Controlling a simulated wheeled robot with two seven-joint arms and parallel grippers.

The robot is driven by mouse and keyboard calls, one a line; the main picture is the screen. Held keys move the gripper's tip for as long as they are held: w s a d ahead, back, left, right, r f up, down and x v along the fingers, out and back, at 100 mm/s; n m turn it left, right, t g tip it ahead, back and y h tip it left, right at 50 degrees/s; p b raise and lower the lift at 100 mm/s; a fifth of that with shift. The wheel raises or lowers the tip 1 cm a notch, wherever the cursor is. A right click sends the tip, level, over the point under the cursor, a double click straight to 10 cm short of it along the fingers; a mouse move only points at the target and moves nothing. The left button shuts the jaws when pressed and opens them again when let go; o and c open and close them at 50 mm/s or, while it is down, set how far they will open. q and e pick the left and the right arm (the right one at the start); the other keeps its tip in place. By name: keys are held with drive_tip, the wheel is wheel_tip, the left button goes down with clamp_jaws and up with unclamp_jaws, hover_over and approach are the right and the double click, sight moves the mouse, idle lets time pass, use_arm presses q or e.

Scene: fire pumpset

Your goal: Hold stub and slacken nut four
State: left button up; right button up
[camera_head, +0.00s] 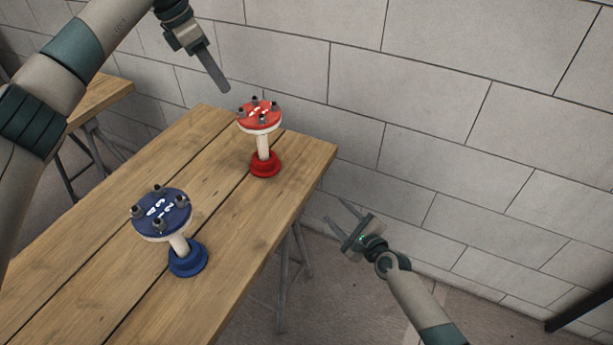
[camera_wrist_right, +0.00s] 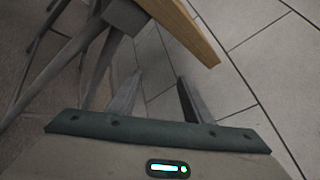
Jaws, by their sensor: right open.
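Two flanged stubs stand upright on the wooden table. The red stub (camera_head: 262,144) is toward the far right corner, with several dark nuts (camera_head: 254,100) around its numbered red top. The blue stub (camera_head: 178,243) is nearer, with several dark nuts (camera_head: 157,188) around its numbered blue top. My left gripper (camera_head: 222,88) is in the air above and left of the red stub, apart from it; its fingers are seen edge-on, so their opening is unclear. My right gripper (camera_head: 338,215) is open and empty, off the table's right edge. Its fingers (camera_wrist_right: 158,97) also show in the right wrist view.
The wooden table (camera_head: 220,290) stands close to a grey block wall (camera_head: 430,100). Its corner (camera_wrist_right: 200,45) and metal legs show in the right wrist view. Another wooden table (camera_head: 105,98) is at the left. The tabletop around the stubs is bare.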

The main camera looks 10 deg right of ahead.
wheel_tip(320, 180, up, 9)
drive_tip(key=w+m+t+y, duration=0.1)
drive_tip(key=w+m, duration=0.2)
drive_tip(key=m+y, duration=0.2)
drive_tip(key=y, duration=0.2)
approach(266, 148)
drive_tip(key=d+v, duration=0.1)
drive_tip(key=v, duration=0.5)
drive_tip(key=shift+w+a+r+g, duration=0.25)
drive_tip(key=shift+r+g, duration=0.15)
drive_tip(key=shift+w, duration=0.1)
drive_tip(key=x, duration=1.7)
drive_tip(key=shift+a+r, duration=0.1)
drive_tip(key=shift+a, duration=0.15)
clamp_jaws()
